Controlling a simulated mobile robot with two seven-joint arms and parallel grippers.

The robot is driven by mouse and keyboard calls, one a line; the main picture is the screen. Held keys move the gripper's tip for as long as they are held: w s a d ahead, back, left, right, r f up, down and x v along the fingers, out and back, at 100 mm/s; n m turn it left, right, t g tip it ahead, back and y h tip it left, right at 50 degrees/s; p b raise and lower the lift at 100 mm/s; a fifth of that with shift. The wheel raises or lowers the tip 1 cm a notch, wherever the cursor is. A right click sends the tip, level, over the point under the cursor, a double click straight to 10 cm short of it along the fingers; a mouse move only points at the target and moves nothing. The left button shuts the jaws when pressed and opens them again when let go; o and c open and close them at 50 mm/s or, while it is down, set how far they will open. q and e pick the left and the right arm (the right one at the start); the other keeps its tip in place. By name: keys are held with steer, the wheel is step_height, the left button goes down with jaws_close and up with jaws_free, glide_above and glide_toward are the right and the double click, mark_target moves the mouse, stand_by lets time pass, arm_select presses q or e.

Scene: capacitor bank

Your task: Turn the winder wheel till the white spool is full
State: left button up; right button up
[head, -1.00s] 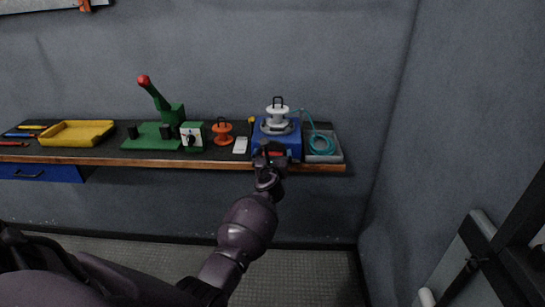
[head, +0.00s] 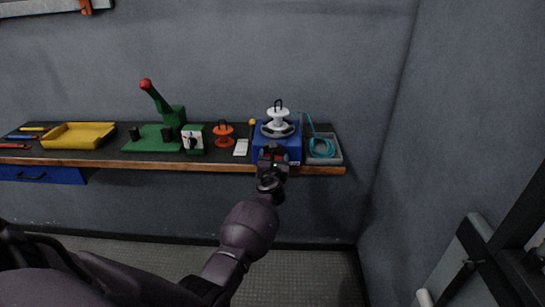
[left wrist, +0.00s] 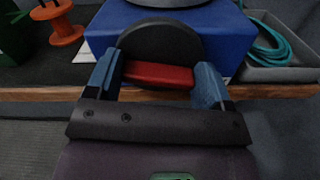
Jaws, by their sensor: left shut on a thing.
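The blue winder (head: 287,148) stands near the right end of the bench. The white spool (head: 278,118), with a black loop on top, sits upright on its grey round top; I cannot make out wire on it. In the left wrist view the black winder wheel (left wrist: 160,42) is on the winder's front, with a red grip (left wrist: 158,75) across it. My left gripper (head: 273,156) is at the winder's front; its blue fingers are shut on the red grip, one on each side. It partly hides the wheel in the head view. My right gripper is not in view.
A coil of teal wire (head: 321,148) lies in a grey tray (head: 336,157) right of the winder. Left of it are a white card (head: 241,147), an orange spool (head: 224,140), a dial box (head: 193,139), a green press (head: 150,138) and a yellow tray (head: 80,134).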

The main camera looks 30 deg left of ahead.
arm_select(q)
steer(key=m+p, duration=0.1)
steer(key=m, duration=0.1)
steer(key=shift+d+r+m, duration=0.1)
steer(key=shift+m, duration=0.3)
steer(key=m+p, duration=0.1)
steer(key=m, duration=0.1)
steer(key=shift+m+p, duration=0.35)
steer(key=shift+m, duration=0.05)
steer(key=m+p, duration=0.1)
steer(key=m, duration=0.1)
steer(key=shift+m, duration=0.4)
steer(key=shift+m+p, duration=0.5)
steer(key=shift+m, duration=0.3)
steer(key=shift+w+d+f+m+p, duration=0.1)
steer(key=shift+f+m+p, duration=0.2)
steer(key=shift+m, duration=0.6)
steer(key=shift+m+p, duration=0.75)
steer(key=shift+m, duration=1.05)
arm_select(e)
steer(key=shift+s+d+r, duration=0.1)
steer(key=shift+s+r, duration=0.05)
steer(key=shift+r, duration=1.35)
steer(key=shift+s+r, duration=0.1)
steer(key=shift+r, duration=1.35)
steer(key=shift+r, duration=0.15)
